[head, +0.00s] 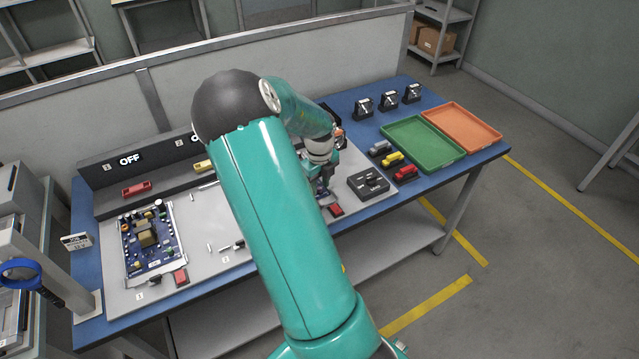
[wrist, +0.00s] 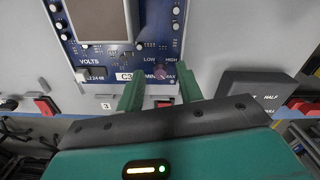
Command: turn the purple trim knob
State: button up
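In the wrist view a small purple trim knob (wrist: 161,72) sits at the lower edge of a blue circuit board (wrist: 110,58), under the LOW and HIGH labels and between the partly covered MIN and MAX labels. My gripper (wrist: 159,82) is open, with one green finger to each side of the knob and nothing visible held between them. I cannot tell whether either finger touches the knob. In the head view my gripper (head: 323,186) is over the right part of the bench, partly behind my arm, and the purple knob is hidden.
A dark selector box (head: 369,182) stands just right of my gripper, and a red button (head: 335,210) lies just below it. Green (head: 450,158) and orange (head: 488,143) trays are farther right. Another board (head: 165,262) lies at the left.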

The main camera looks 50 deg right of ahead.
aim_at(319, 188)
notch_tip(319, 188, up, 14)
dwell(0.7)
dwell(0.4)
jog(key=s+a+r+n+t+y, duration=0.15)
jog(key=a+r+n, duration=0.35)
jog(key=a+n, duration=0.55)
jog(key=s+a+r+n+t, duration=0.15)
jog(key=a+r+n, duration=0.35)
jog(key=a+n, duration=0.55)
jog(key=s+a+r+n+t+h, duration=0.1)
jog(key=s+a+r+n+t, duration=0.1)
jog(key=s+a+n, duration=0.8)
jog(key=a+r+n, duration=0.1)
jog(key=a+n, duration=0.3)
jog(key=n, duration=0.1)
jog(key=shift+s+r+n+t, duration=0.15)
jog(key=shift+s+n+t, duration=0.15)
jog(key=shift+n, duration=0.1)
